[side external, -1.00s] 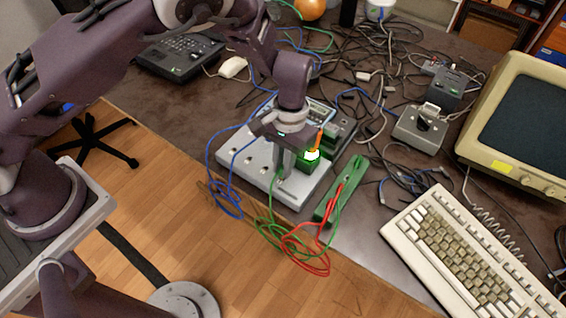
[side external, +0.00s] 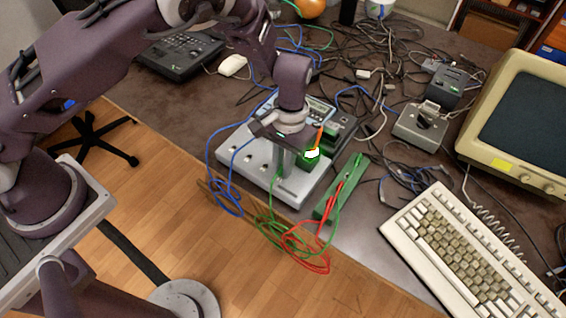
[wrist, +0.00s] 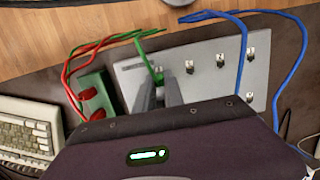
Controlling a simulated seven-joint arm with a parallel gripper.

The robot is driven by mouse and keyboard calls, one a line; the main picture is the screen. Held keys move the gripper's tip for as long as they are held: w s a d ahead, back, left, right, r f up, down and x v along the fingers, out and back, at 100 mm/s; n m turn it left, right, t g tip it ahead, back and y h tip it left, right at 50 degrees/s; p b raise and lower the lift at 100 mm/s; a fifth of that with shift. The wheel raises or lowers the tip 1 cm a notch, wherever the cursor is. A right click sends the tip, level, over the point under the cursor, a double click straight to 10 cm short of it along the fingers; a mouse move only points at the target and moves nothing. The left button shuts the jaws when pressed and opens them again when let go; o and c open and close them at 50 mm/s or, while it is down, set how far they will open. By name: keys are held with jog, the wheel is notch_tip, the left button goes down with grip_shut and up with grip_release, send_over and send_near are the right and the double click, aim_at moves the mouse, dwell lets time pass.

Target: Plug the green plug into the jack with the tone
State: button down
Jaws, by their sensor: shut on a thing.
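My gripper (side external: 281,174) is over the near part of the pale grey jack panel (side external: 236,157), fingers pointing down. In the wrist view my gripper (wrist: 160,92) is closed around the green plug (wrist: 158,78), whose green cable runs off to the upper left. The panel (wrist: 205,48) carries several small square jacks; one jack (wrist: 190,66) lies just right of the plug. Whether the plug touches the panel or sits in a jack is hidden by the fingers. A green box with a bright lamp (side external: 311,154) and an orange tip stands at the panel's right side.
A green holder (side external: 350,180) with red plugs lies right of the panel; red and green cables loop near the table edge. Blue cables (side external: 222,190) hang left of the panel. A keyboard (side external: 465,255) and a monitor (side external: 520,125) stand to the right. Tangled cables cover the back.

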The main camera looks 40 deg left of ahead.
jog(key=shift+f, duration=0.3)
jog(key=c, duration=1.3)
grip_release()
jog(key=shift+c, duration=0.2)
jog(key=shift+r, duration=0.1)
notch_tip(320, 180, up, 7)
jog(key=w, duration=0.1)
jog(key=s+a+r+t+h, duration=0.1)
jog(key=s+a+r, duration=0.2)
jog(key=r, duration=0.7)
jog(key=s+a+r+t+h, duration=0.15)
jog(key=a+r, duration=0.25)
jog(key=r, duration=0.6)
jog(key=s+a+r+t+y, duration=0.1)
jog(key=s+a+r+t, duration=0.1)
jog(key=s, duration=0.7)
jog(key=s+a+r+t+y, duration=0.1)
jog(key=s+a+r+t, duration=0.2)
jog(key=s+a, duration=0.4)
jog(key=shift+s+a+r, duration=0.2)
jog(key=shift+s+r, duration=0.25)
jog(key=shift+s, duration=0.45)
